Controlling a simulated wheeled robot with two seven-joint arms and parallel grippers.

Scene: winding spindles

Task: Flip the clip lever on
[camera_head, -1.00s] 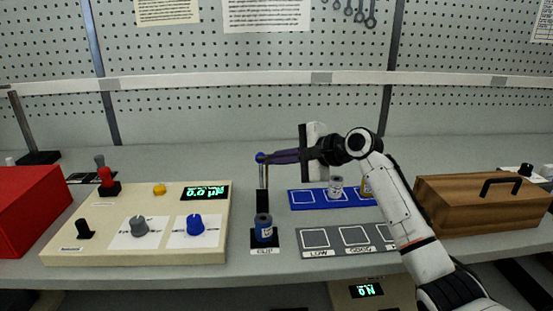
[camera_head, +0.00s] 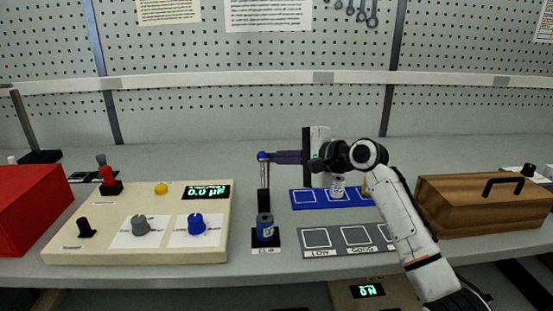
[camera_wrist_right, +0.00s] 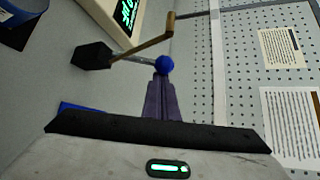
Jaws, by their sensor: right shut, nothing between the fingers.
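The clip fixture (camera_head: 264,200) is a dark upright post on a black base labelled at its front edge. Its lever has a blue ball (camera_head: 263,156) at the top. A blue spool (camera_head: 265,228) stands at the base. In the right wrist view the lever's blue ball (camera_wrist_right: 164,65) sits on a thin rod running to a black block (camera_wrist_right: 92,56). My right gripper (camera_head: 273,157) reaches in from the right, its purple fingers shut and empty. The fingertips (camera_wrist_right: 158,80) are right at the ball; whether they touch it I cannot tell. My left gripper is out of view.
A beige control panel (camera_head: 100,246) with knobs and a lit display stands left of the clip. A blue tray (camera_head: 310,207) and a grey tray (camera_head: 335,250) lie right of it. A wooden box (camera_head: 470,218) is at the far right, a red box (camera_head: 30,205) far left.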

